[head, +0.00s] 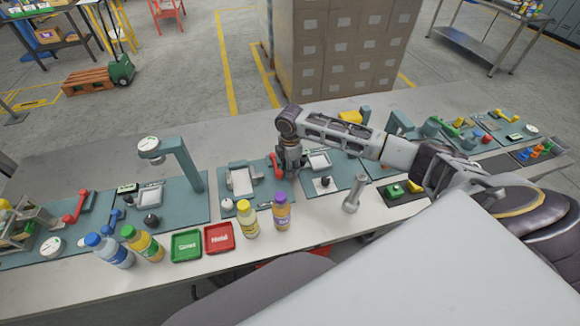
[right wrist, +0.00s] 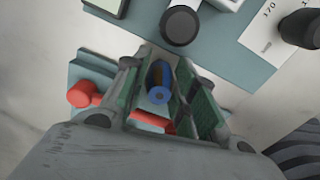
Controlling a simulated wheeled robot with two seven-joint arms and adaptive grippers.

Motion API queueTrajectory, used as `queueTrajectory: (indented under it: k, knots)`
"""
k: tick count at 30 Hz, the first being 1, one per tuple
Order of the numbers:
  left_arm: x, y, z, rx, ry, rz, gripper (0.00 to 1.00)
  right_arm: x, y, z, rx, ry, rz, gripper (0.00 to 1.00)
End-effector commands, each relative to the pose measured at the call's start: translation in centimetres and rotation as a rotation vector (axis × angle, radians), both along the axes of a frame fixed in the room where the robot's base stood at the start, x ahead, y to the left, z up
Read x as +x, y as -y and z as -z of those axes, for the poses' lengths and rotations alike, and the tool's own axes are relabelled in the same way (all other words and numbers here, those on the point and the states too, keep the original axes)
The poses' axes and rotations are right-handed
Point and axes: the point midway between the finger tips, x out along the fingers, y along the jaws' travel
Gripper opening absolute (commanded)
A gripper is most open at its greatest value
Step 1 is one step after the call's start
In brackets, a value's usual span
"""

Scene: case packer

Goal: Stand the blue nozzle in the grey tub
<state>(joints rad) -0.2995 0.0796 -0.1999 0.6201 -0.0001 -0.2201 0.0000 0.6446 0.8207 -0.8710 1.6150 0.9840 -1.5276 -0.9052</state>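My right gripper (head: 288,168) reaches down over a teal station plate in the middle of the bench. In the right wrist view the blue nozzle (right wrist: 159,86) is between the green-padded fingers of this gripper (right wrist: 163,72), its round hollow end facing the camera. The fingers appear closed on it, though the contact is partly hidden. The nozzle is hidden behind the gripper in the head view. I cannot pick out the grey tub with certainty. My left gripper is not in view.
A red clamp handle (right wrist: 84,94) is close beside the fingers. A dark round knob (right wrist: 181,25) stands ahead. A purple-capped bottle (head: 281,212), yellow bottle (head: 247,219) and red tray (head: 219,237) line the near edge.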

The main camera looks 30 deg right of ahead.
Motion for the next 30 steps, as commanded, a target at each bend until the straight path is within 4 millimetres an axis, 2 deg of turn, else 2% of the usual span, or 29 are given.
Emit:
queueTrajectory:
  k: [1,3,17,23,30]
  knots:
    - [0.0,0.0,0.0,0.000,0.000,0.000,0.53,0.0,0.0,0.0,0.000,0.000,0.000,0.38]
    - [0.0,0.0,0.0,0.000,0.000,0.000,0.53,0.0,0.0,0.0,0.000,0.000,0.000,0.44]
    - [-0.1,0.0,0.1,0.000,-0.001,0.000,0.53,0.0,0.0,-0.5,0.000,0.001,-0.001,0.44]
    - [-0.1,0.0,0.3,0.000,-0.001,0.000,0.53,0.1,0.0,-2.2,0.001,0.003,-0.001,0.44]
    - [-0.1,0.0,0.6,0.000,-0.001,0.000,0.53,0.0,0.0,-5.5,0.000,0.003,0.000,0.44]
